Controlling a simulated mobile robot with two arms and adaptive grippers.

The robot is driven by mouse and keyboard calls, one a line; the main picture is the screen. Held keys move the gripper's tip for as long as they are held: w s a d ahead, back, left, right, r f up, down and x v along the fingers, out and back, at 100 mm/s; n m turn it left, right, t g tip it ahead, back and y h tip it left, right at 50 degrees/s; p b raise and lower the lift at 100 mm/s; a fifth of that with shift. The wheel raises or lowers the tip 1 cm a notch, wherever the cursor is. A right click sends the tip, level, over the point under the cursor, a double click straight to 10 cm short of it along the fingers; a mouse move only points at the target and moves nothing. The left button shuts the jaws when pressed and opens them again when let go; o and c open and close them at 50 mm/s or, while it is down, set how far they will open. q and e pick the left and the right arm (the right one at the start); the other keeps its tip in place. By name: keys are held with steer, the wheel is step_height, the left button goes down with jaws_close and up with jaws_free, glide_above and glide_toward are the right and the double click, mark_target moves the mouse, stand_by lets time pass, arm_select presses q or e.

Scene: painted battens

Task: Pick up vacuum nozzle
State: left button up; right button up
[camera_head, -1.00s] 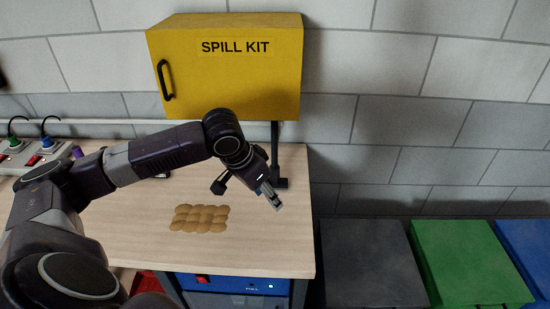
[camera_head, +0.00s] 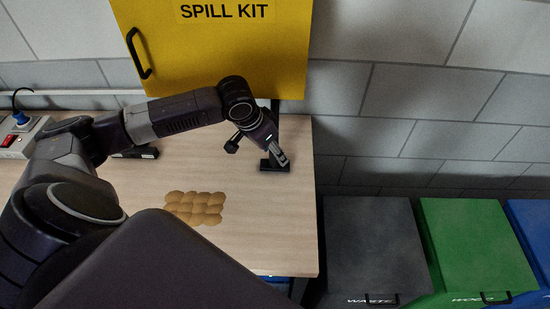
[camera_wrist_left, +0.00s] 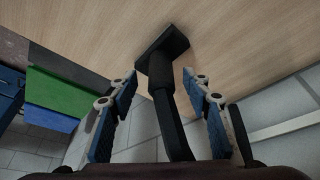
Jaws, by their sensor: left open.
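The vacuum nozzle is a black tube on a flat rectangular foot (camera_head: 274,166), standing on the wooden table near its right edge. My left gripper (camera_head: 283,158) is in front of it in the head view and hides part of its tube. In the left wrist view the nozzle's foot (camera_wrist_left: 163,50) lies just beyond the fingertips. Its tube runs between the two open fingers of my left gripper (camera_wrist_left: 160,80), with gaps visible on both sides. My right gripper is not in view.
A yellow spill kit cabinet (camera_head: 215,55) hangs close above the nozzle. A brown lumpy pad (camera_head: 195,207) lies on the table (camera_head: 250,235). A power strip (camera_head: 20,138) is at the left. Grey (camera_head: 370,245), green (camera_head: 475,240) and blue (camera_head: 530,225) bins stand right of the table.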

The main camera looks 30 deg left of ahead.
arm_select(q)
steer(key=shift+x, duration=0.95)
steer(key=shift+w+a, duration=0.1)
steer(key=shift+c, duration=0.4)
steer(key=c, duration=0.5)
jaws_close()
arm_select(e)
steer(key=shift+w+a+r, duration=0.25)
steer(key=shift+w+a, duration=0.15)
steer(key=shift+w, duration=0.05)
